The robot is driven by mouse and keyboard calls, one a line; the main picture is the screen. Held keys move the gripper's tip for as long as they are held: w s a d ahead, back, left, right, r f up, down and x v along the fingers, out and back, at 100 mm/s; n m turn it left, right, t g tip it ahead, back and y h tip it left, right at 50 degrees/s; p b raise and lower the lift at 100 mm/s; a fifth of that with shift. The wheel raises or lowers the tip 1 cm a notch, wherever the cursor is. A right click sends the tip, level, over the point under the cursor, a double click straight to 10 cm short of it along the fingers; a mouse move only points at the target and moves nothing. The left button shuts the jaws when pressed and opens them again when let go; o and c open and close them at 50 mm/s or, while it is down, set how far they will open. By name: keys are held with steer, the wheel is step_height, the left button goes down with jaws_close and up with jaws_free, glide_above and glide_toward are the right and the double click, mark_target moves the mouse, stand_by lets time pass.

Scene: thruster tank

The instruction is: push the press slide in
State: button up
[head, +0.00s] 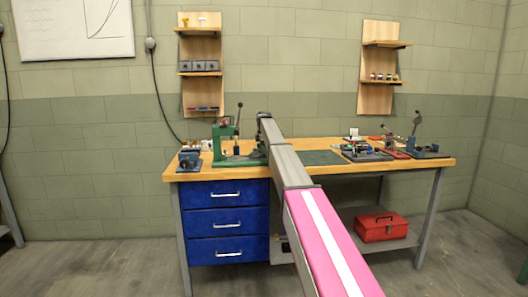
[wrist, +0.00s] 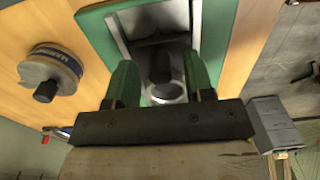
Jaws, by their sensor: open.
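The green press (head: 226,140) stands on the left part of the wooden bench, with a dark lever rising from it. In the wrist view its green base (wrist: 98,28) frames grey metal rails, and the grey press slide (wrist: 168,93) with a round, ring-like part shows between my fingers. My gripper (wrist: 160,68) is open, one green finger on each side of the slide. I cannot tell whether the fingers touch it. In the head view my own arm hides the gripper and the slide.
A round grey part with a black knob (wrist: 50,72) lies left of the press. A green mat (head: 318,158) and several devices (head: 365,150) occupy the right side. Blue drawers (head: 228,222) are below.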

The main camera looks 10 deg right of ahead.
steer(key=shift+f, duration=0.15)
jaws_close()
steer(key=a, duration=0.8)
steer(key=shift+a, duration=0.15)
jaws_free()
